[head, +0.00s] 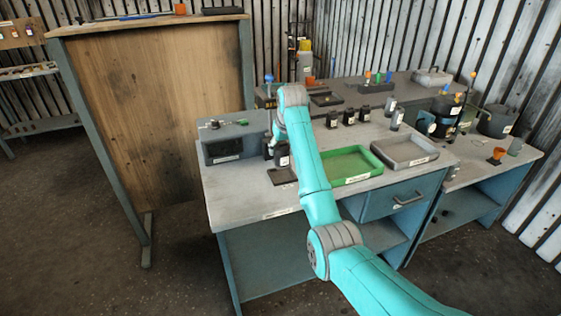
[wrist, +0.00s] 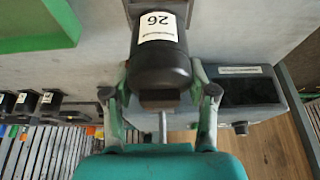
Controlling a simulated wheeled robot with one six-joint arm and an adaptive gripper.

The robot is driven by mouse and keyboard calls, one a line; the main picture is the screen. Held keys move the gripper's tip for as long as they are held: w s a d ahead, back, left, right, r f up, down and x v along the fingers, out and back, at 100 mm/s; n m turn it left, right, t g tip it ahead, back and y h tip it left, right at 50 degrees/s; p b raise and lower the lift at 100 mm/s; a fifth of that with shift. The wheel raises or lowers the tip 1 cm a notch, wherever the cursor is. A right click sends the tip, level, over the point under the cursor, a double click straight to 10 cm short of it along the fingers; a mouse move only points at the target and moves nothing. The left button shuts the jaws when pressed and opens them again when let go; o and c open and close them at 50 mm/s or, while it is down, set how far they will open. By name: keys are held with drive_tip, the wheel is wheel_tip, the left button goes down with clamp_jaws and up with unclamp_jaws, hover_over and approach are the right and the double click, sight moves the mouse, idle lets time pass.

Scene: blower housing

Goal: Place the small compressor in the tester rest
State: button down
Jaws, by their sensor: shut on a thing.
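My gripper (wrist: 162,103) is shut on a black cylinder with a white label, the small compressor (wrist: 163,60), with one finger on each side of it. In the head view the compressor (head: 282,156) is upright beside the grey tester box (head: 222,140), above or at the bench top. A dark flat plate (head: 283,176) lies on the bench just in front of it. Part of a dark piece shows beyond the compressor at the top of the wrist view. Whether the compressor touches the bench or a rest is hidden.
A green tray (head: 348,179) and a grey tray (head: 430,157) lie to the right on the bench (head: 240,192). A tall wooden panel (head: 160,90) stands at the left. Bare bench lies at the front left.

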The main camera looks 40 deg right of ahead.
sight(281, 159)
drive_tip(key=shift+f, duration=2.45)
drive_tip(key=shift+f, duration=0.1)
drive_tip(key=shift+c, duration=1.7)
unclamp_jaws()
drive_tip(key=v, duration=1.2)
drive_tip(key=shift+s, duration=0.1)
